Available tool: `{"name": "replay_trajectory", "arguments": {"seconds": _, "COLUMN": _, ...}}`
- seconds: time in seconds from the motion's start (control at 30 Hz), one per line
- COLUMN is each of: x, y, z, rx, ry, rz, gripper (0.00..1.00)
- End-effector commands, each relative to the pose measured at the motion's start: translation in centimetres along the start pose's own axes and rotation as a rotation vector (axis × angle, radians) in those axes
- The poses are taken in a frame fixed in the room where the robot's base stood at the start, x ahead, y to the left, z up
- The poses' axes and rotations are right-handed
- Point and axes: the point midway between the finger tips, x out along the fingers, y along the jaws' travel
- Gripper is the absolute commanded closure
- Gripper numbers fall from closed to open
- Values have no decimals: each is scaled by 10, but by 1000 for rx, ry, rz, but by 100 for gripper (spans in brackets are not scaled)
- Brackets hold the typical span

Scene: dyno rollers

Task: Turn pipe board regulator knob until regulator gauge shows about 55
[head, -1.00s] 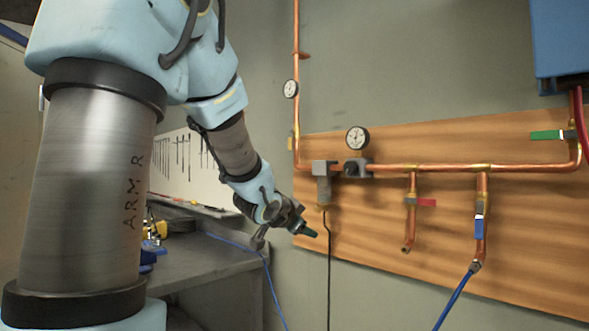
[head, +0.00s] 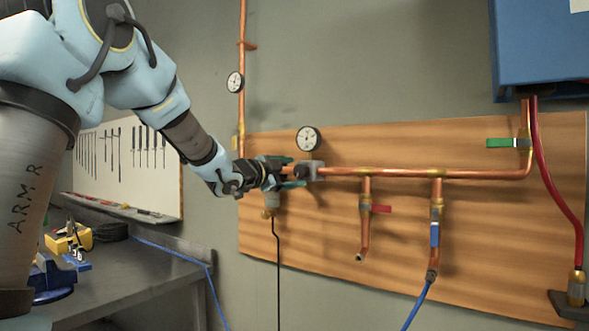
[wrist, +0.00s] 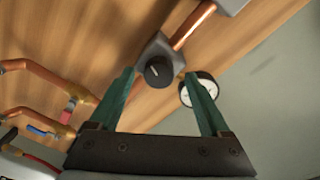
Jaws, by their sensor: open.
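The regulator knob (wrist: 157,72) is dark and round with a pale mark on its face. It sits on the grey regulator body (head: 317,169) on the copper pipe. My gripper (head: 288,172) is open, its teal fingers close in front of the regulator. In the wrist view the knob shows between the two fingertips, with a gap on each side; I cannot tell whether the tips reach around it. The regulator gauge (head: 308,138) is a white dial above the regulator. In the wrist view my right finger partly covers this gauge (wrist: 206,82). Its reading is too small to tell.
A second gauge (head: 235,81) is on the vertical pipe at the left. Red (head: 382,208) and blue (head: 435,235) valve handles sit to the right, below the pipe. My gripper hides part of the filter bowl (head: 271,201). A workbench (head: 130,262) stands at the left.

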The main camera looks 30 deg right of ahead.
Motion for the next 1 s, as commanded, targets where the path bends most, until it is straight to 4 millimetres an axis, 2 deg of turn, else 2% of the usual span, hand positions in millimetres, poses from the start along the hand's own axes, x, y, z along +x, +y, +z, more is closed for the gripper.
{"name": "replay_trajectory", "arguments": {"seconds": 0.2, "x": 16, "y": 0, "z": 0, "rx": -1, "ry": -1, "rz": 1, "gripper": 19}}
{"name": "replay_trajectory", "arguments": {"seconds": 0.47, "x": 17, "y": 0, "z": 1, "rx": 0, "ry": -2, "rz": 0, "gripper": 19}}
{"name": "replay_trajectory", "arguments": {"seconds": 1.0, "x": 16, "y": 0, "z": 1, "rx": 0, "ry": -2, "rz": 0, "gripper": 79}}
